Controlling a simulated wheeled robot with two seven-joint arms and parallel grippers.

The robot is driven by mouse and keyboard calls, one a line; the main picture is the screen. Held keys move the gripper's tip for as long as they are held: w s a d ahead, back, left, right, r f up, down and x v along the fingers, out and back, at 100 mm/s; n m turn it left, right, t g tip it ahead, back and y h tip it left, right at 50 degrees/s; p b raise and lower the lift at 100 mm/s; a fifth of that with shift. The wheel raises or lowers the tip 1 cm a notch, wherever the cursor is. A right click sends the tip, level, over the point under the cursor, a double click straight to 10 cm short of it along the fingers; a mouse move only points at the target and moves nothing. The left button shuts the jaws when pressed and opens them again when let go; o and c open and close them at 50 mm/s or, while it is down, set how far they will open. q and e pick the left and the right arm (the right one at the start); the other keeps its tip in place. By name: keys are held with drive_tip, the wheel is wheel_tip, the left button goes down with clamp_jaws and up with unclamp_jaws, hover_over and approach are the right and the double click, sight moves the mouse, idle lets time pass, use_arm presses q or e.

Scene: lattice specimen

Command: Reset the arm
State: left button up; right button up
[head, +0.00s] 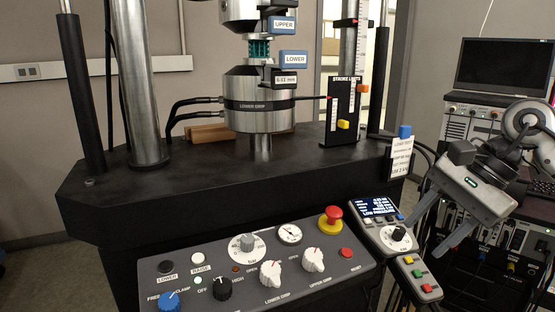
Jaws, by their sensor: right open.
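My right gripper (425,238) reaches in from the right with its two fingers spread apart and nothing between them. Its fingers point down and left, in front of or over the right side of the handheld controller (375,210); the exact gap cannot be told. My left gripper is not in view. A teal lattice specimen (260,50) sits between the upper grip (258,12) and the lower grip (259,100) of the testing machine.
The control panel (325,270) has knobs and a red mushroom button (331,217). A stroke-limits plate (346,112) stands on the black machine base (210,175). A laptop (505,66) and instrument boxes (470,122) are at right.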

drive_tip(key=s+a+r+m+t+y+p, duration=0.1)
drive_tip(key=s+a+m+t+y+p, duration=0.15)
drive_tip(key=a+m+y, duration=0.65)
drive_tip(key=s+a+r+m+t+y+p, duration=0.1)
drive_tip(key=s+a+m+t+y+p, duration=0.15)
drive_tip(key=a+m+y, duration=0.6)
drive_tip(key=w+d+f+m+t+h+p, duration=0.15)
drive_tip(key=f+m+t+h, duration=0.45)
drive_tip(key=m, duration=0.7)
drive_tip(key=d+f+m+t+h+p, duration=0.15)
drive_tip(key=f+m+t+h, duration=0.4)
drive_tip(key=m, duration=0.85)
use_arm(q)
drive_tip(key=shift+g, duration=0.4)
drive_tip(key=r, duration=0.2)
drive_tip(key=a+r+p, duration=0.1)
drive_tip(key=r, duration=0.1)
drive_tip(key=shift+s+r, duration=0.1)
use_arm(e)
drive_tip(key=s+d+f+m+g+h, duration=0.3)
drive_tip(key=s+f+m+g+h, duration=0.4)
drive_tip(key=s+f+m, duration=0.5)
drive_tip(key=shift+s+f+m+h, duration=0.2)
drive_tip(key=shift+f+m+h, duration=0.5)
drive_tip(key=shift+m, duration=0.05)
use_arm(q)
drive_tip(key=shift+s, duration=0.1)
use_arm(e)
drive_tip(key=shift+d, duration=0.1)
